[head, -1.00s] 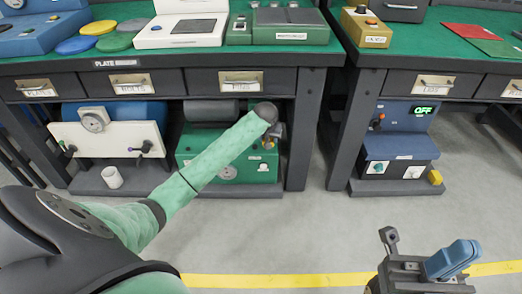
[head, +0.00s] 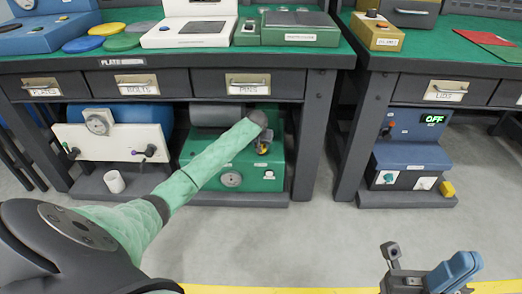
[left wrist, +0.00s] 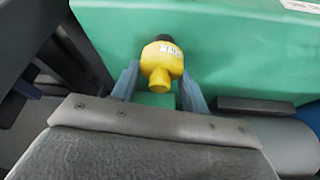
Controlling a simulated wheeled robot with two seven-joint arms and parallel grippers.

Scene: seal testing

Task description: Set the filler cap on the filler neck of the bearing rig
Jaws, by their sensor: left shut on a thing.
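The bearing rig (head: 215,183) is the green machine on the lower shelf under the left bench, with a grey cylinder on top. My left gripper (head: 263,147) is at the rig's right end in the head view. It is shut on a yellow cap with a black end and a white label, which shows between its blue fingers in the left wrist view (left wrist: 162,66). The filler neck is not clearly visible, and I cannot tell whether the cap touches it. My right gripper (head: 455,272) is at the lower right, with its blue fingers close together and nothing seen between them.
A white panel with a gauge (head: 100,140) and a white cup (head: 114,181) stand left of the rig. The bench's drawers (head: 247,87) overhang the shelf. A blue unit reading OFF (head: 408,157) is under the right bench. The floor in front is clear.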

